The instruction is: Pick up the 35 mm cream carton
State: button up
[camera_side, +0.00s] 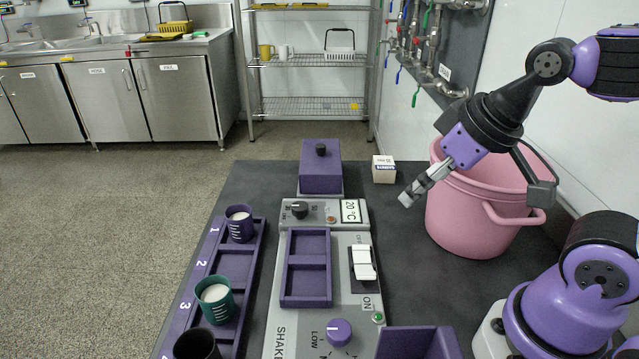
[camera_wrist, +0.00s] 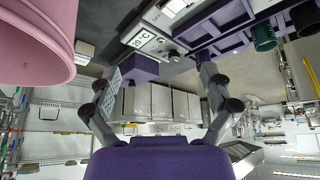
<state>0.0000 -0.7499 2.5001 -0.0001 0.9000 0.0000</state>
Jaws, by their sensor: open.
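The cream carton (camera_side: 384,169) is a small, pale box with a dark blue printed band. It stands on the dark bench near its back edge, between the purple box and the pink bucket. In the wrist view a small pale box beside the bucket looks like the same carton (camera_wrist: 84,50). My gripper (camera_side: 407,197) is above the bench, tilted down to the left, in front of and a little right of the carton in the side view. In the wrist view my gripper (camera_wrist: 160,76) has its two fingers wide apart with nothing held between them.
The pink bucket (camera_side: 468,215) stands close to the right of my gripper. The purple box (camera_side: 320,168) is left of the carton. The grey shaker (camera_side: 345,215) and a purple rack (camera_side: 253,262) with several cups lie further left. Dark bench shows bare around the carton.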

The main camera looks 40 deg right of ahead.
jog(key=m+g+h, duration=0.3)
jog(key=m, duration=0.6)
send_over(384, 163)
jog(key=s+a, duration=0.3)
notch_tip(384, 163, down, 6)
jog(key=shift+m, duration=0.3)
jog(key=x, duration=0.3)
jog(key=d+x, duration=0.1)
jog(key=x, duration=0.2)
jog(key=shift+w+a+x, duration=0.15)
jog(key=shift+x, duration=1.2)
jog(key=shift+w+a+x, duration=0.15)
jog(key=shift+x, duration=1.15)
jog(key=c, duration=1.2)
